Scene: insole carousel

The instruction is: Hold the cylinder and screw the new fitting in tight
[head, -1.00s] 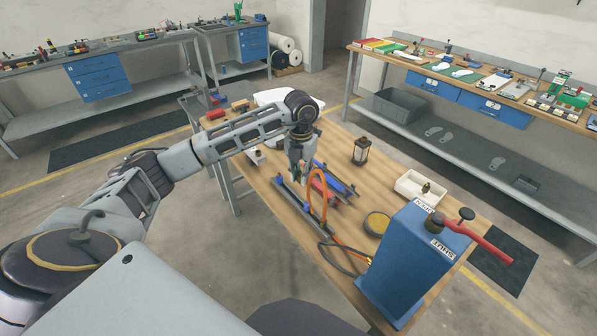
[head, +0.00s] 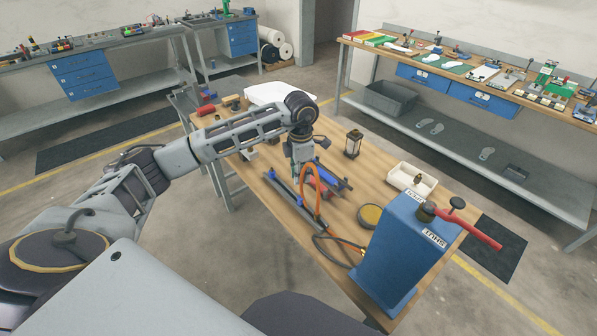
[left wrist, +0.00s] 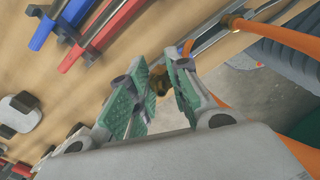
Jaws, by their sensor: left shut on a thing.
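My left gripper (head: 297,166) is over the workbench, among the cylinders. In the left wrist view its green-padded fingers (left wrist: 160,78) are closed around a small dark brass fitting (left wrist: 159,82), mostly hidden by the pads. A red cylinder (left wrist: 105,24) and a blue cylinder (left wrist: 58,22) lie side by side on the bench, apart from the fingers; the red one also shows in the head view (head: 321,185). A grey metal bar (left wrist: 222,36) with a brass end and an orange hose (left wrist: 290,38) lies beside the fingertips. My right gripper is out of view.
A white tray (head: 400,181), a yellow round dish (head: 370,216) and a lantern-like object (head: 353,144) stand on the bench. The hose loops beside my gripper.

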